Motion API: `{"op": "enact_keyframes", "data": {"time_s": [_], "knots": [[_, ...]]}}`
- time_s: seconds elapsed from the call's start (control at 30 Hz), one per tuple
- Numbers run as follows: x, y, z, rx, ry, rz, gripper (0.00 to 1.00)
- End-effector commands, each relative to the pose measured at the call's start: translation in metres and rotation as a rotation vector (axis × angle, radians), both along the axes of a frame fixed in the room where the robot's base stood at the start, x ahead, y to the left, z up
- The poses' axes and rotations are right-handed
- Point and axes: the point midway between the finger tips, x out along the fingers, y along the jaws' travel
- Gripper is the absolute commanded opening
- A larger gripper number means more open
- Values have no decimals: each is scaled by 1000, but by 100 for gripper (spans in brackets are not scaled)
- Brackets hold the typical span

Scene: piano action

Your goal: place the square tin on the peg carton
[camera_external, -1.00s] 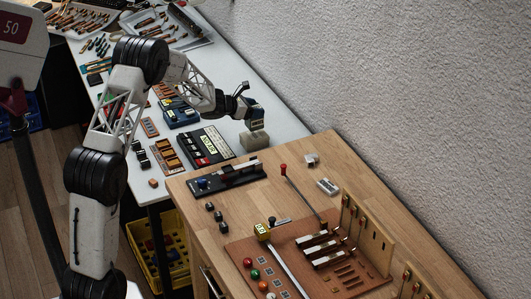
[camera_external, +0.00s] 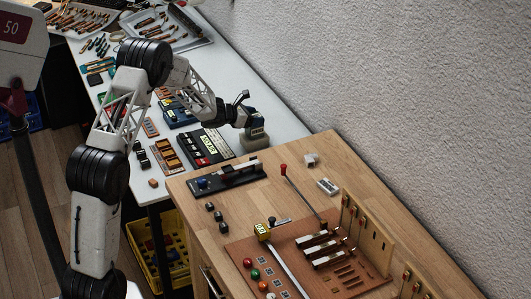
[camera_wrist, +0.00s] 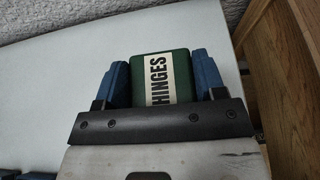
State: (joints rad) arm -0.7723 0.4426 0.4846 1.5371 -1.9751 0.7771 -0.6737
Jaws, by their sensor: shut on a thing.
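The square tin, green with a cream label reading HINGES (camera_wrist: 162,80), sits between the two blue fingers of my gripper (camera_wrist: 163,85) in the wrist view. In the external view my gripper (camera_external: 254,122) points down at the far part of the white table, shut on the tin, which shows there only as a small dark shape. A grey block (camera_external: 254,143), which looks like the peg carton, stands directly below it. The tin appears to be right at the block's top; whether they touch I cannot tell. In the wrist view the block is hidden behind the tin and gripper.
The textured wall (camera_external: 400,80) runs close behind. White table right of the block is clear.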

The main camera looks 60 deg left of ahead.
Motion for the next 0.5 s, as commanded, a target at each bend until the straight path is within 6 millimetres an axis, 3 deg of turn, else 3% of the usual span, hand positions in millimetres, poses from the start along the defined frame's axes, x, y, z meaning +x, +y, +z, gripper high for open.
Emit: {"op": "enact_keyframes", "data": {"time_s": [0.03, 0.2, 0.5], "knots": [[0, 0, 0, 0, 0, 0, 67], [0, 0, 0, 0, 0, 0, 89], [0, 0, 1, 0, 0, 0, 89]]}}
